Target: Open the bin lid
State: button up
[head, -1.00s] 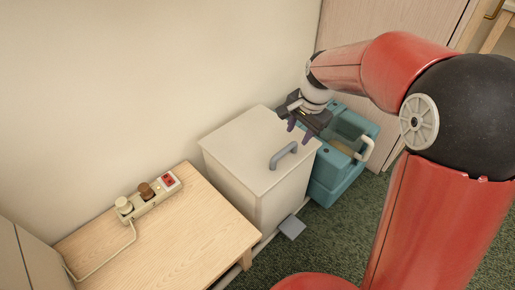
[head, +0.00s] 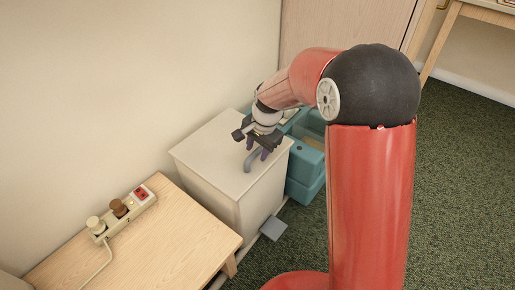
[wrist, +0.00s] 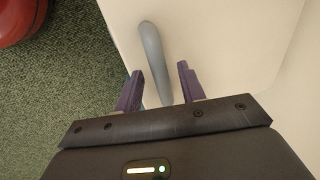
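The bin (head: 262,200) is a cream box beside the wall, with its flat lid (head: 207,151) shut. A grey bar handle (head: 249,163) sits on the lid near its front right edge. It also shows in the wrist view (wrist: 153,55). My gripper (head: 258,152) is above the handle and partly hides it. In the wrist view, its two purple fingers (wrist: 160,76) are apart, one on each side of the handle, with gaps showing.
A grey pedal (head: 273,228) juts from the bin's base. A teal container (head: 305,160) stands close behind the bin at right. A wooden table (head: 165,240) with a power strip (head: 122,212) is at left. Green carpet at right is clear.

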grip_shut()
jog(key=shift+r, duration=0.15)
